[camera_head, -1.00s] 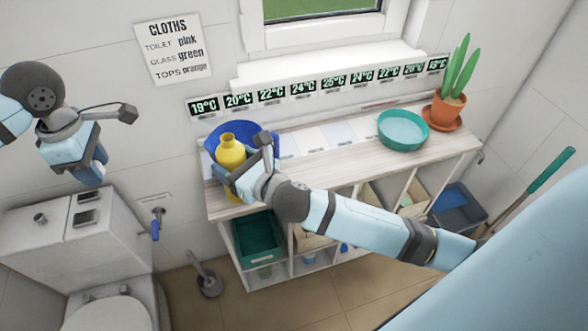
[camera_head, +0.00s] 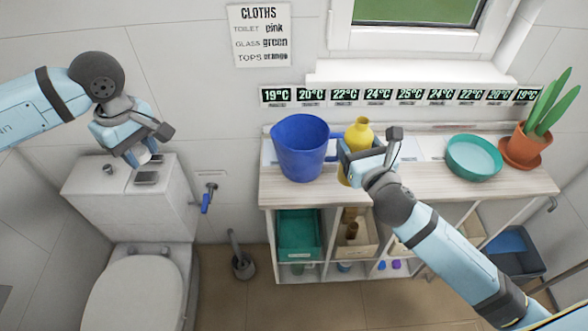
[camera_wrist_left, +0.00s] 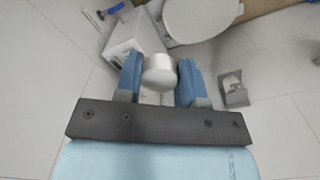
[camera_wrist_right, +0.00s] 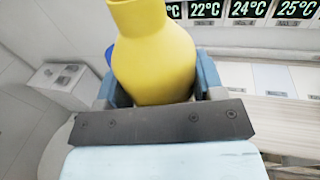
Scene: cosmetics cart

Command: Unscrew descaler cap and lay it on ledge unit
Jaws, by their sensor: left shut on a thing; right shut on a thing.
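The yellow descaler bottle (camera_head: 359,132) stands upright at the ledge unit (camera_head: 445,185), right of a blue jug. Its neck is bare, with no cap on it. My right gripper (camera_head: 368,155) is shut around its body, and the bottle fills the jaws in the right wrist view (camera_wrist_right: 153,55). I cannot tell whether its base touches the top. My left gripper (camera_head: 148,148) is shut on a white round cap (camera_wrist_left: 159,72), held in the air over the toilet cistern, well left of the ledge unit. The jaws' blue fingers flank the cap.
The blue jug (camera_head: 300,148) stands at the left end of the ledge top. A teal bowl (camera_head: 474,157) and a potted plant (camera_head: 525,147) stand at the right. Pale cards lie along the back. The front strip is clear. The toilet (camera_head: 140,285) is below my left arm.

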